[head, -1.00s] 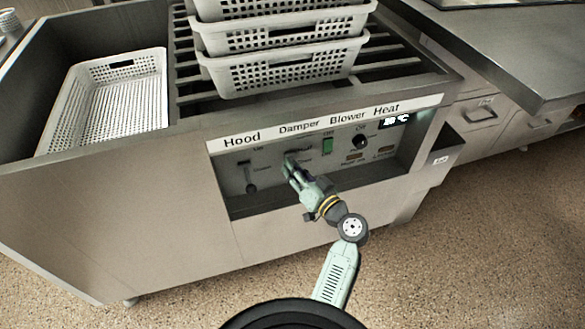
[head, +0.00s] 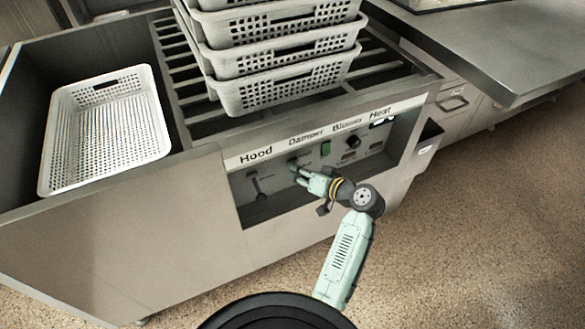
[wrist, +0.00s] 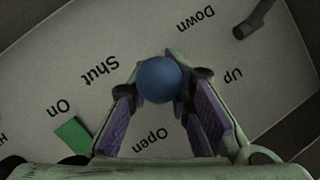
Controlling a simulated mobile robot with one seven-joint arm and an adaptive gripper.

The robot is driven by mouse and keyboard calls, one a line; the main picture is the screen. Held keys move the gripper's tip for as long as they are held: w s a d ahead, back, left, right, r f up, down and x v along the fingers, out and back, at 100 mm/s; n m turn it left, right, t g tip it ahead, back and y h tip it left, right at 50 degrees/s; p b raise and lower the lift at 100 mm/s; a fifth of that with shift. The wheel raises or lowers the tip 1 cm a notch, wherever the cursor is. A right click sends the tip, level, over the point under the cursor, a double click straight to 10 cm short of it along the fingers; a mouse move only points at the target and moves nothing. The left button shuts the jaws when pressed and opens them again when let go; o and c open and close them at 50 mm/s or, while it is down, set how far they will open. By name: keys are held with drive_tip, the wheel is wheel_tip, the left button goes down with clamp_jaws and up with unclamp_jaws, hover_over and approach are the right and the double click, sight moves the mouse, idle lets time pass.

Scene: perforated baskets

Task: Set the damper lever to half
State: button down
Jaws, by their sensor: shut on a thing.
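The damper lever ends in a round blue knob (wrist: 160,80), seen in the wrist view between the two purple-padded fingers of my gripper (wrist: 160,92). My gripper is shut on this knob. The printed words "Shut" (wrist: 100,72) and "Open" (wrist: 151,142) lie on the panel beyond it, upside down in the picture. The knob covers its shaft, so I cannot tell the lever's exact angle. In the head view my gripper (head: 299,172) is at the panel below the "Damper" label (head: 306,138) and hides the lever.
The hood lever (head: 259,188) stands left of my gripper; its dark handle (wrist: 254,18) shows at the wrist view's upper right. A green blower switch (head: 326,149) and a heat knob (head: 353,142) are to the right. Stacked baskets (head: 285,92) and a single basket (head: 62,150) sit above.

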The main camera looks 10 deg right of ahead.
drive_tip(key=shift+s+d+r+g+p, duration=0.2)
drive_tip(key=shift+g+p, duration=0.3)
drive_tip(key=shift+p, duration=0.45)
drive_tip(key=shift+f+m+h, duration=0.15)
drive_tip(key=shift+m+h, duration=0.15)
drive_tip(key=shift+h, duration=0.1)
drive_tip(key=c, duration=1.8)
unclamp_jaws()
drive_tip(key=shift+d, duration=0.1)
drive_tip(key=shift+o, duration=0.6)
drive_tip(key=shift+r, duration=0.2)
drive_tip(key=v, duration=1.1)
drive_tip(key=shift+s+d+r, duration=0.2)
drive_tip(key=shift+s, duration=0.05)
